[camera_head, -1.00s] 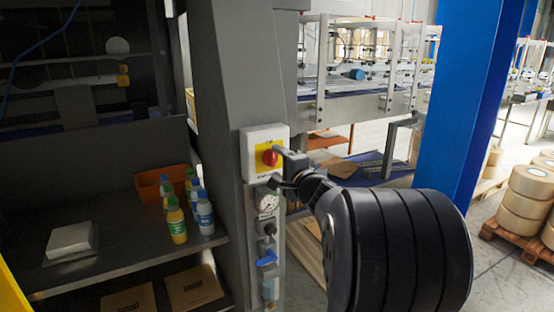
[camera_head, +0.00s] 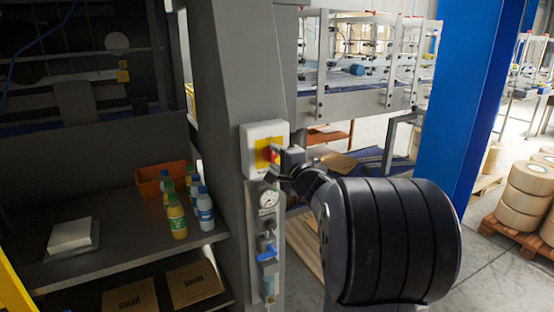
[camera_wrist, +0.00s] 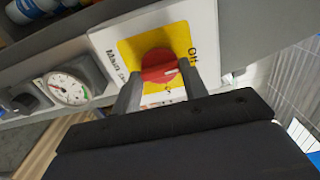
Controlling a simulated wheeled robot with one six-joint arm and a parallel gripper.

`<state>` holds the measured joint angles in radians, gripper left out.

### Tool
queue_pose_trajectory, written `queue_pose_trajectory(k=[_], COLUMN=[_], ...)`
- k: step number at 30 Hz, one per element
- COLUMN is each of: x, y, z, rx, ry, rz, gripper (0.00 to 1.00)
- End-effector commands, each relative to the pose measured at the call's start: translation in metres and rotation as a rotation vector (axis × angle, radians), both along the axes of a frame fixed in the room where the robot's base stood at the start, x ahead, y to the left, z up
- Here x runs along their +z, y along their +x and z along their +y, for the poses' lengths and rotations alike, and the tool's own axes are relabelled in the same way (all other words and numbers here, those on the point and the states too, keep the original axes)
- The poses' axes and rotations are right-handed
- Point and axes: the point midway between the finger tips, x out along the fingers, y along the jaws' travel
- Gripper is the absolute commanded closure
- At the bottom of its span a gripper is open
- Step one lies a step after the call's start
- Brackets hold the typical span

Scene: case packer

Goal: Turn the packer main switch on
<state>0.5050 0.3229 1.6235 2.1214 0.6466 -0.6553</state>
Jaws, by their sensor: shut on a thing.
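The packer main switch is a red rotary knob (camera_wrist: 158,66) on a yellow plate (camera_wrist: 138,46) in a white box (camera_head: 251,136) on the grey machine post. A pale mark on the knob points toward the right in that view, a little below "Off". My gripper (camera_wrist: 162,88) is shut on the red knob, one finger on each side. In the head view my gripper (camera_head: 281,159) reaches the box from the right and hides part of the knob.
Below the box are a round gauge (camera_head: 269,198) and a blue-handled valve (camera_head: 267,256). To the left, several bottles (camera_head: 177,217) and an orange bin (camera_head: 160,182) stand on a shelf. A blue column (camera_head: 466,80) rises to the right.

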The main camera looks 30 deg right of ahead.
Motion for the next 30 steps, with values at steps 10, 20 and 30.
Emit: queue_pose_trajectory(k=[10,20,30], x=[-0.0018,-0.0031,-0.0023], y=[-0.0001,-0.0004,-0.0002], z=[0.0001,-0.0002,-0.0002], rx=[0.0,-0.001,-0.001], ry=[0.044,0.269,0.592], rz=[0.002,0.008,0.021], gripper=[0.81,0.81,0.81])
